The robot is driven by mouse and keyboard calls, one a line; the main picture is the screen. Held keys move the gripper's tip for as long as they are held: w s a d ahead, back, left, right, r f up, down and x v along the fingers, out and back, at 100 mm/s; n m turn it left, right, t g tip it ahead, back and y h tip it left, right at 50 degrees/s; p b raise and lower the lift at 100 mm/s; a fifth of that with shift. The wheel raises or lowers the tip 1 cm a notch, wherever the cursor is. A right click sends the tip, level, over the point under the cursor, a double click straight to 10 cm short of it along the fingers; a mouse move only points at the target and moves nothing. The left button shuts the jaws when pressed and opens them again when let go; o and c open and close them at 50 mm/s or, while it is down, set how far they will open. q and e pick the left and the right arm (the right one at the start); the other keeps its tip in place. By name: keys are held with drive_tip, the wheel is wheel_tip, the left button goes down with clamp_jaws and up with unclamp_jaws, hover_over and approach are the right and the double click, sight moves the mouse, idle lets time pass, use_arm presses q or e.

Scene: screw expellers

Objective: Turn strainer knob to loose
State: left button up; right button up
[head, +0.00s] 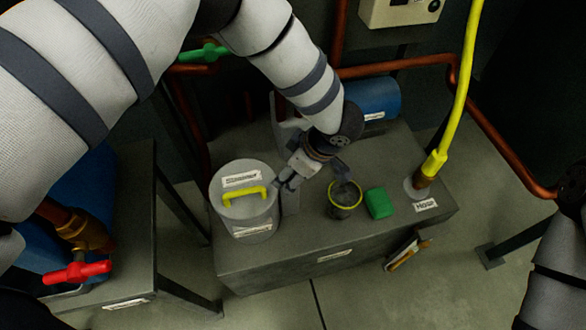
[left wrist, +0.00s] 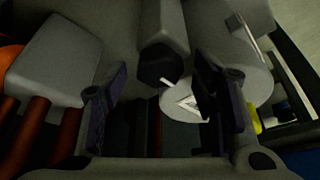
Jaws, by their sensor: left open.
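The strainer (head: 243,212) is a grey, lidded canister with a yellow handle and white labels, standing on the left part of the grey bench. My left gripper (head: 313,177) is open just to the right of the strainer, pointing down. In the left wrist view its two dark fingers (left wrist: 163,75) are spread apart. A dark faceted knob-like end (left wrist: 160,66) and a white disc with a pointer mark (left wrist: 190,104) show between the fingers. I cannot tell whether the fingers touch them. In the head view the arm and gripper hide this knob area.
On the grey bench (head: 300,258) stand a dark cup with a yellow rim (head: 344,198), a green block (head: 379,203) and a yellow hose (head: 437,160). A blue cylinder (head: 373,97) and copper pipes (head: 400,66) lie behind. A red valve handle (head: 77,272) is at lower left.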

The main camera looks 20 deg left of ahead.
use_arm(q)
drive_tip(key=c, duration=1.2)
drive_tip(key=shift+o, duration=0.2)
drive_tip(key=n+g, duration=0.1)
drive_tip(key=n, duration=0.1)
drive_tip(key=n+b, duration=0.1)
drive_tip(key=n, duration=0.1)
drive_tip(key=shift+w+f+n+g, duration=0.1)
drive_tip(key=shift+n+g, duration=0.2)
drive_tip(key=shift+g, duration=0.1)
drive_tip(key=n, duration=0.2)
drive_tip(key=n+g+b, duration=0.1)
drive_tip(key=n, duration=0.1)
drive_tip(key=shift+w+n+g+h, duration=0.1)
drive_tip(key=shift+n+g+h, duration=0.2)
drive_tip(key=shift+h, duration=0.1)
drive_tip(key=n+g+h, duration=0.1)
drive_tip(key=n, duration=0.3)
drive_tip(key=shift+w+a+n, duration=0.1)
drive_tip(key=shift+n, duration=0.2)
drive_tip(key=shift+a+n+g+h, duration=0.15)
drive_tip(key=shift+n+h, duration=0.25)
drive_tip(key=shift+n, duration=0.65)
drive_tip(key=shift+d+n+g+h, duration=0.1)
drive_tip(key=shift+n+g+h, duration=0.25)
drive_tip(key=shift+n, duration=0.7)
use_arm(e)
drive_tip(key=shift+s+f, duration=0.8)
drive_tip(key=shift+f, duration=0.15)
